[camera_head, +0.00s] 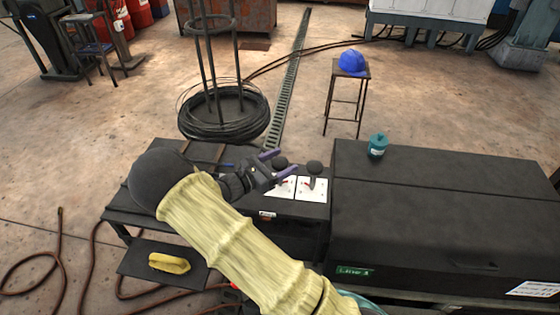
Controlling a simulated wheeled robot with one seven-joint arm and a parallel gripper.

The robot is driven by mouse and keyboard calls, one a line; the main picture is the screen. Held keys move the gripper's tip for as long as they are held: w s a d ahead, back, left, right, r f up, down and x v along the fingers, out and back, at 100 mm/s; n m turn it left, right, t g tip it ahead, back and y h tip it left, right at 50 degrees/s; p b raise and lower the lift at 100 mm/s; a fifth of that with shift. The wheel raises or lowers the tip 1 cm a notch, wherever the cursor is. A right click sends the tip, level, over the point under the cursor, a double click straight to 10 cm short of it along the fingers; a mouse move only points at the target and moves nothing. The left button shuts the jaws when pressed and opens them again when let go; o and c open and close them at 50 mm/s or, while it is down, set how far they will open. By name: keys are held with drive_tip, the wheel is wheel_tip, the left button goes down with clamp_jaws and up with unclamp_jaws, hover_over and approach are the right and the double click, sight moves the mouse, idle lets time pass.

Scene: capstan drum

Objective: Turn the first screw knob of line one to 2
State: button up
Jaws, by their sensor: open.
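Two black round knobs stand side by side on the black bench, each with a white plate marked in red. The left knob (281,162) is close to my gripper, and the right knob (314,168) stands clear of it. My gripper (278,167) has purple fingertips and is open, reaching in from the left. Its fingers spread by the left knob and its white plate (283,188); I cannot tell whether they touch the knob. The right white plate (312,190) is in full view. The dial figures are too small to read.
A large black box (430,200) rises right of the knobs, with a teal canister (377,147) on it. A wire coil stand (225,112) is behind the bench. A stool with a blue helmet (352,63) stands farther back. A yellow object (169,263) lies on a lower shelf.

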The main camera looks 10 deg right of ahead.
drive_tip(key=c, duration=1)
drive_tip(key=shift+o, duration=0.2)
drive_tip(key=shift+s+n+t, duration=0.1)
drive_tip(key=shift+n+t, duration=0.4)
drive_tip(key=shift+n+t+y, duration=1.1)
drive_tip(key=shift+t, duration=0.4)
drive_tip(key=n+t+y, duration=0.3)
drive_tip(key=t+y, duration=0.1)
drive_tip(key=shift+n, duration=0.3)
drive_tip(key=n+t+y, duration=0.2)
drive_tip(key=y, duration=0.2)
drive_tip(key=shift+n, duration=0.4)
drive_tip(key=shift+n+t+y+p, duration=0.6)
drive_tip(key=shift+n+y, duration=0.5)
drive_tip(key=shift+y, duration=1)
